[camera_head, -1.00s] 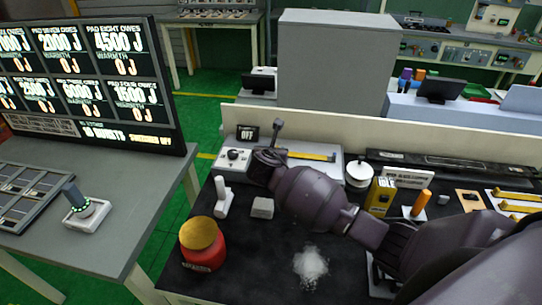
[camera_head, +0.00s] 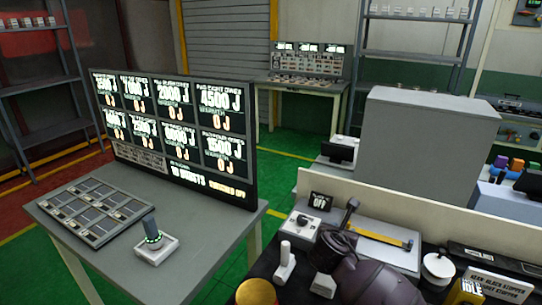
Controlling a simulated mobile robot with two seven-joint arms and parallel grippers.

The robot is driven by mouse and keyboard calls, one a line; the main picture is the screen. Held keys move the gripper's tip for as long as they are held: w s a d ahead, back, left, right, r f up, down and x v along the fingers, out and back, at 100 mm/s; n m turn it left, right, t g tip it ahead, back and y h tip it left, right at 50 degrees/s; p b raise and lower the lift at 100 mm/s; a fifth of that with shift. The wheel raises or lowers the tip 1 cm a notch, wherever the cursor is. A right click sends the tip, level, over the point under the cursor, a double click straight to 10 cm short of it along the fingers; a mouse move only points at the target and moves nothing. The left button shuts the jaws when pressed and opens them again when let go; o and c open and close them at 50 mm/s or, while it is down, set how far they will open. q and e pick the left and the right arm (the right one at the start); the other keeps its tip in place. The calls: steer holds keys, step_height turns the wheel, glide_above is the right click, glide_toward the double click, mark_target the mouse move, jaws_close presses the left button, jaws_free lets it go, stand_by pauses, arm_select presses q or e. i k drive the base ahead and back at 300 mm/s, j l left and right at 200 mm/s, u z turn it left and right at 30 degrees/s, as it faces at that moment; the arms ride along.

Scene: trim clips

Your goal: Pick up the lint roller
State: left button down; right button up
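I cannot pick out a lint roller for certain. A white upright piece with a foot (camera_head: 285,262) stands on the dark bench top at its left end; I cannot tell whether it is the roller. My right arm comes up from the bottom edge. Its dark gripper (camera_head: 335,243) is at the front of a pale box with a knob (camera_head: 299,223), right of the white piece and apart from it. A dark stick with a thicker top (camera_head: 349,212) rises beside the gripper; whether it is held is unclear. The fingers are hard to make out. My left gripper is out of view.
A small grey block (camera_head: 323,285) and a gold-topped round tub (camera_head: 256,292) are near the gripper. A white lidded pot (camera_head: 438,267) is further right. A pale panel (camera_head: 400,198) runs behind the bench. A grey table (camera_head: 90,255) with a scoreboard (camera_head: 175,130) stands left.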

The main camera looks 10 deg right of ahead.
mark_target(288, 262)
steer(key=k+j, duration=0.8)
steer(key=j, duration=0.1)
